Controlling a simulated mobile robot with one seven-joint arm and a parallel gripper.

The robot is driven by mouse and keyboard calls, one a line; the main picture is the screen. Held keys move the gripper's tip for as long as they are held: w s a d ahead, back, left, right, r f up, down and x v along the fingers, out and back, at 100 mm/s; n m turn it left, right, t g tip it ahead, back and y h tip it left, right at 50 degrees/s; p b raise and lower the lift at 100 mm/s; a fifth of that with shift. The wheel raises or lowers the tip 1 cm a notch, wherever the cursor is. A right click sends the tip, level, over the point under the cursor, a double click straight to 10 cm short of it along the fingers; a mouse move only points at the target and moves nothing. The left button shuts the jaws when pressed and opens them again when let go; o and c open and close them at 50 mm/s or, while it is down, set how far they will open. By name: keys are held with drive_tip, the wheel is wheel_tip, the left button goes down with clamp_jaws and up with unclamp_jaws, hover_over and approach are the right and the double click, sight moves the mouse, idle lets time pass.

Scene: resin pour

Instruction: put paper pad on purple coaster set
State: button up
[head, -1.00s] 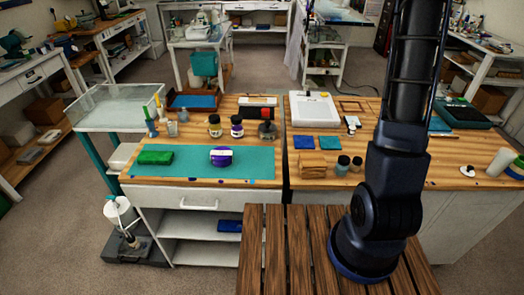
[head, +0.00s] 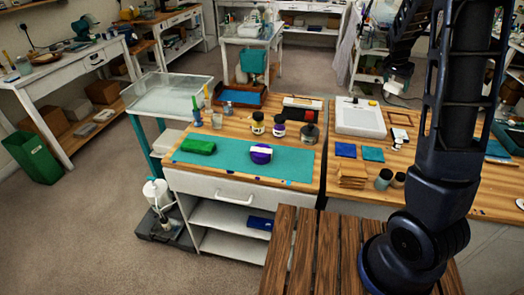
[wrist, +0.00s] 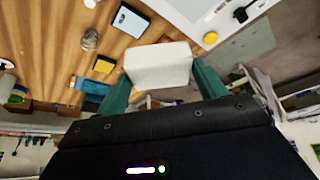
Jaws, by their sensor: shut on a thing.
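My gripper (wrist: 161,78) is shut on the paper pad, with one green finger on each side of it. The paper pad (wrist: 158,62) is a plain white block, held above the wooden table in the wrist view. In the head view my gripper is at the upper right, far from the coasters. The purple coaster set (head: 261,154) is a round purple stack with a white band. It sits on the teal mat (head: 225,166) on the left table, apart from my gripper. The coaster set cannot be made out in the wrist view.
A green block (head: 198,146) lies left of the coasters on the mat. Several jars, including a yellow-labelled one (head: 257,124), stand behind them. Blue (head: 345,150) and teal (head: 373,154) squares and a tan stack (head: 352,175) lie to the right. The mat around the coasters has free room.

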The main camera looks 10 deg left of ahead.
drive_tip(key=s+a, duration=0.1)
drive_tip(key=a, duration=0.4)
drive_tip(key=s+a+n, duration=0.1)
drive_tip(key=a, duration=0.4)
drive_tip(key=a+n, duration=0.1)
drive_tip(key=a, duration=0.5)
drive_tip(key=shift+s+r+t+y, duration=0.3)
drive_tip(key=shift+s+r+y, duration=0.05)
drive_tip(key=shift+s+y, duration=0.05)
drive_tip(key=n+y, duration=0.3)
drive_tip(key=n, duration=0.4)
hover_over(262, 148)
drive_tip(key=s, duration=0.2)
drive_tip(key=shift+t, duration=0.3)
wheel_tip(262, 148, down, 19)
drive_tip(key=shift+w+r, duration=0.1)
drive_tip(key=o, duration=0.7)
drive_tip(key=shift+o, duration=1.2)
